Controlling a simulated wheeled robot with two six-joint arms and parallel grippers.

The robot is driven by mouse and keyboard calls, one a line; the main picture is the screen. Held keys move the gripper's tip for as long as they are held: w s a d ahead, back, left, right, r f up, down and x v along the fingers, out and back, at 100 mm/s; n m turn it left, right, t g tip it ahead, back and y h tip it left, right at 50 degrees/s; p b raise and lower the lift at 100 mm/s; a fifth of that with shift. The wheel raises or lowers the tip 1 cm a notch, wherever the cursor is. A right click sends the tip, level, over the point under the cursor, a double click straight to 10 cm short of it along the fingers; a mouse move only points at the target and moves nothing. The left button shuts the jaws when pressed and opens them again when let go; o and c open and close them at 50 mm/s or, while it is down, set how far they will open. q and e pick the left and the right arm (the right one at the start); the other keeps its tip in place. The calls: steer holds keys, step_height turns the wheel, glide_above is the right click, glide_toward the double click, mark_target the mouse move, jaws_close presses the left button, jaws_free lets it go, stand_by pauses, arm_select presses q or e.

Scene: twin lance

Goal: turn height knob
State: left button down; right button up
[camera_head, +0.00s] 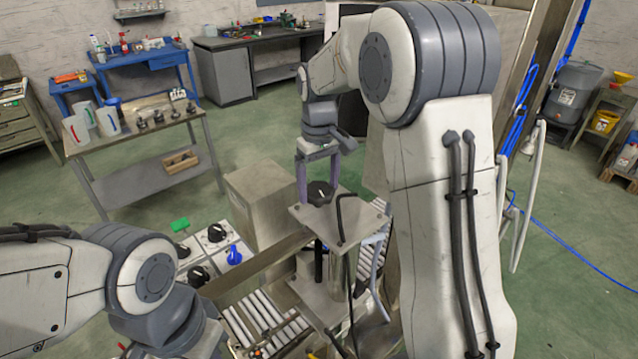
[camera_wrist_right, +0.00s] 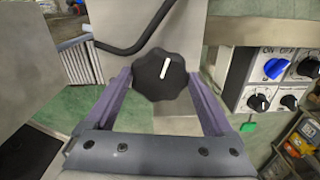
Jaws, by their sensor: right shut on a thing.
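The height knob (camera_head: 319,192) is a black lobed knob with a white pointer line, on top of a grey metal plate (camera_head: 352,217). In the right wrist view the knob (camera_wrist_right: 160,74) sits between the two purple fingers, its white mark near upright and slightly tilted. My right gripper (camera_head: 317,190) comes down over the knob from above and is shut on it. My left arm shows at the lower left of the head view; its gripper is out of view.
A control panel with a blue knob (camera_head: 234,254), black dials (camera_head: 214,233) and a green part (camera_head: 180,224) stands left of the plate. A black cable (camera_head: 340,215) runs over the plate. White rods (camera_head: 262,312) lie below. A workbench (camera_head: 140,125) stands behind.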

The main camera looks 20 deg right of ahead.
mark_target(318, 189)
steer(key=shift+w+r, duration=0.1)
steer(key=shift+r, duration=0.05)
stand_by(0.3)
steer(key=o, duration=1.1)
step_height(318, 189, up, 10)
steer(key=shift+r+b, duration=0.2)
steer(key=shift+b, duration=0.5)
steer(key=s+a+f+n+b, duration=0.1)
steer(key=s+a+f, duration=0.4)
steer(key=s+a, duration=0.2)
steer(key=s+a+f+n+b, duration=0.2)
steer(key=s+a+f, duration=0.2)
steer(key=s+a, duration=0.4)
steer(key=shift+n+y, duration=0.5)
steer(key=shift+n, duration=0.2)
steer(key=s+f, duration=0.3)
steer(key=s, duration=0.1)
steer(key=s+f, duration=0.3)
steer(key=s, duration=0.2)
steer(key=s+f+b, duration=0.1)
steer(key=s+f, duration=0.2)
steer(key=s, duration=0.2)
steer(key=shift+a+f, duration=0.1)
steer(key=shift+a, duration=0.3)
